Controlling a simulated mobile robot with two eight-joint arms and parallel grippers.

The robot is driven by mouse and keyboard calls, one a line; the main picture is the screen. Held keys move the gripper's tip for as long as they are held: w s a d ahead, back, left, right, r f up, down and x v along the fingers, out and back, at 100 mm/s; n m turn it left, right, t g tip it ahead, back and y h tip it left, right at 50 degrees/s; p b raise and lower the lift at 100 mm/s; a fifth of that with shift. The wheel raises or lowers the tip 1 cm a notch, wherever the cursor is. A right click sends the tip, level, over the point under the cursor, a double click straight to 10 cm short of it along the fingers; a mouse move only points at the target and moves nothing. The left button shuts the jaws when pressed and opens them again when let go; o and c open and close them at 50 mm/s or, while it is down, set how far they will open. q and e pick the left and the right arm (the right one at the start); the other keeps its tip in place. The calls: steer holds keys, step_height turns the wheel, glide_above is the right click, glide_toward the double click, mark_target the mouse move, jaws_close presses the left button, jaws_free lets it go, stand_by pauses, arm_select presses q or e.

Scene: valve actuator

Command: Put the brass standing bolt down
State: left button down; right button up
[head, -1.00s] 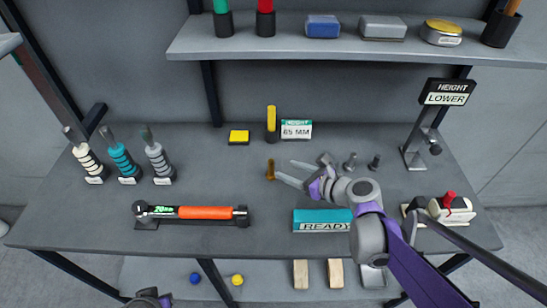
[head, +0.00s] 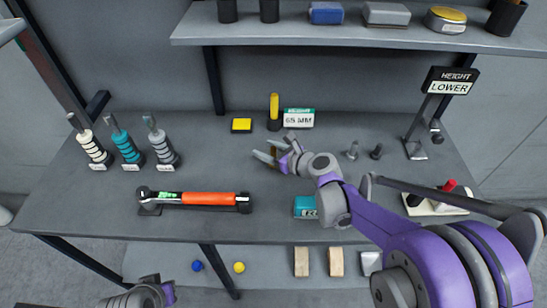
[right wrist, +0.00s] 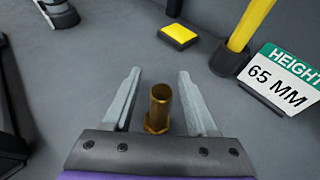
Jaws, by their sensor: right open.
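The brass bolt (right wrist: 158,108) stands upright on the grey bench in the right wrist view, hex head at the bottom. It sits between the two open fingers of my right gripper (right wrist: 160,100), with a gap visible on each side. In the head view my right gripper (head: 268,152) is low over the middle of the bench and its fingers largely hide the bolt. Part of my left arm's end (head: 150,296) shows at the bottom left edge; its fingers cannot be made out.
A yellow block (head: 241,125), a yellow-topped post (head: 274,112) and a 65 MM sign (head: 299,118) stand behind the gripper. An orange-handled torque wrench (head: 195,199) lies front left. A teal READY block (head: 305,207) is partly hidden by my arm.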

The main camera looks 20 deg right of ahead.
jaws_close()
steer(key=shift+r, duration=0.1)
stand_by(0.4)
